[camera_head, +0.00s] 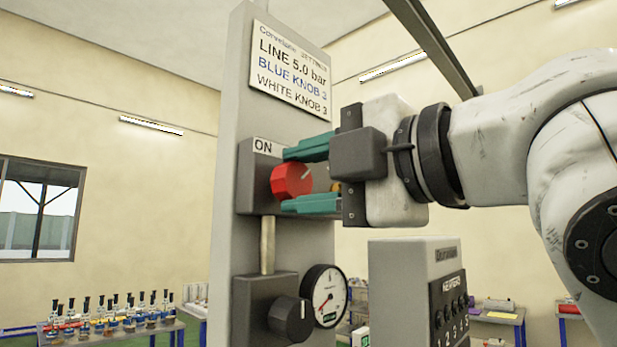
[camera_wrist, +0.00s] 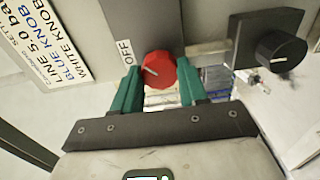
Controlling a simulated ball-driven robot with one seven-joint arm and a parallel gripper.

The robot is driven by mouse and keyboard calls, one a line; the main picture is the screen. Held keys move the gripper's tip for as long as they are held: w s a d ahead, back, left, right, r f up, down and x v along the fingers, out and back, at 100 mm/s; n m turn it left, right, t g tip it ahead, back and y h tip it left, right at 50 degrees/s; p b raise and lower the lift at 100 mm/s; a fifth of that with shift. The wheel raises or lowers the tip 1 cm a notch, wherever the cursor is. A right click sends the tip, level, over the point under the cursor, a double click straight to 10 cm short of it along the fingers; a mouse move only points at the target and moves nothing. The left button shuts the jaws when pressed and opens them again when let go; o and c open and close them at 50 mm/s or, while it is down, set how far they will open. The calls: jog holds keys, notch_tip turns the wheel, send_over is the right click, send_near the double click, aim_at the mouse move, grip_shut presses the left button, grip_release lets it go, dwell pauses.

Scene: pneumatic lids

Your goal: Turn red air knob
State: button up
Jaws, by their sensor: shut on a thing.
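The red air knob (camera_head: 291,181) sits on a grey box (camera_head: 262,158) on an upright grey panel (camera_head: 243,60). The knob also shows in the wrist view (camera_wrist: 159,69), near the ends of my fingers. My gripper (camera_head: 284,180) comes from the right, its teal fingers above and below the knob in the head view. It is shut on the knob.
Below are a black knob (camera_head: 290,318) and a round pressure gauge (camera_head: 326,296). A sign (camera_head: 289,68) hangs above. A grey box with numbered black knobs (camera_head: 453,300) stands at lower right. Tables with bottles (camera_head: 110,325) stand behind at left.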

dwell(0.4)
jog(key=o, duration=1.1)
jog(key=shift+c, duration=0.2)
jog(key=b+v, duration=0.2)
jog(key=v, duration=0.8)
jog(key=shift+s+d+b, duration=0.25)
jog(key=shift+d+b, duration=0.1)
jog(key=shift+b, duration=0.05)
